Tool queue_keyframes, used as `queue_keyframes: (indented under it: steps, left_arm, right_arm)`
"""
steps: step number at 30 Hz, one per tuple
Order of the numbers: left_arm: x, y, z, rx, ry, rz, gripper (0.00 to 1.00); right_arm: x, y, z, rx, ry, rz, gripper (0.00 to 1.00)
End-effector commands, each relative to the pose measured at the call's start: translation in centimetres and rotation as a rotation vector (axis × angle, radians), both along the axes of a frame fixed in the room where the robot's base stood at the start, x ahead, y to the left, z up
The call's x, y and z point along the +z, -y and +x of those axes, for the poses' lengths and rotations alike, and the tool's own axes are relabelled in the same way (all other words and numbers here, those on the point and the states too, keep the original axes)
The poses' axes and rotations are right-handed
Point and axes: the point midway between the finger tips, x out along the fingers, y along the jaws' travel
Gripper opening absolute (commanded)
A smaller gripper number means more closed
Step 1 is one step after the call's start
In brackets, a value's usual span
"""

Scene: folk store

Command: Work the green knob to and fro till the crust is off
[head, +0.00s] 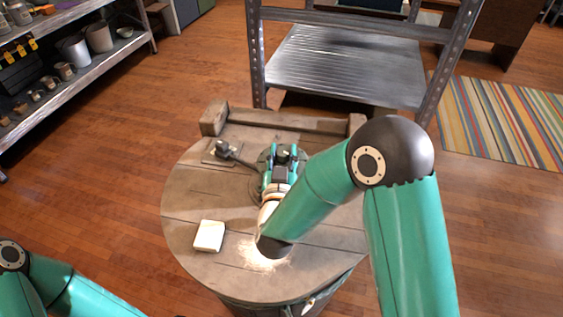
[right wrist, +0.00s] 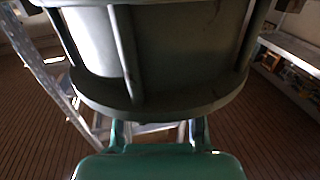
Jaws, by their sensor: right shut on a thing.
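My right gripper (head: 283,160) reaches over the round wooden top and is shut on a dull green round piece (head: 261,162), which looks like the green knob. The fingers hide much of it, and no crust can be made out on it. In the right wrist view the fingers (right wrist: 160,133) point toward a large grey-green rounded body (right wrist: 160,50) with a rim and ribs; I cannot tell which thing this is. My left arm shows at the lower left of the head view, but its gripper is out of view.
The round wooden top (head: 190,190) carries a dark lever on a small plate (head: 222,152), a cream block (head: 209,236) and a pale powdery patch (head: 248,256). A wooden bar (head: 285,122) runs along its back. A metal rack (head: 345,65) stands behind; shelves (head: 75,70) stand left.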

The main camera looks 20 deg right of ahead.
Motion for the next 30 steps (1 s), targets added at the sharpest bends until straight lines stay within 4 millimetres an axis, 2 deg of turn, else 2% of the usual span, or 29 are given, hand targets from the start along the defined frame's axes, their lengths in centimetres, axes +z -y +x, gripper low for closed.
queue_keyframes:
  steps: [1,4,15,21,30]
  left_arm:
    - [-0.74,0.0,0.01,0.0,0.0,0.0,0.4]
    - [-1.23,0.01,0.0,0.0,0.0,0.0,0.4]
    - [-1.69,0.0,0.01,0.0,0.0,0.0,0.4]
    - [-1.68,0.0,0.0,0.0,0.0,0.0,0.4]
    - [-1.68,0.0,0.0,0.0,0.0,0.0,0.4]
  right_arm:
    - [0.02,-0.44,0.19,-0.037,0.012,0.001,0.01]
    - [0.07,-0.41,0.22,-0.133,0.011,0.002,0.01]
    - [0.25,-0.33,0.25,-0.418,0.008,0.001,0.01]
    - [0.31,-0.28,0.27,-0.503,0.008,0.0,0.01]
    - [0.38,-0.27,0.32,-0.541,0.01,0.0,0.01]
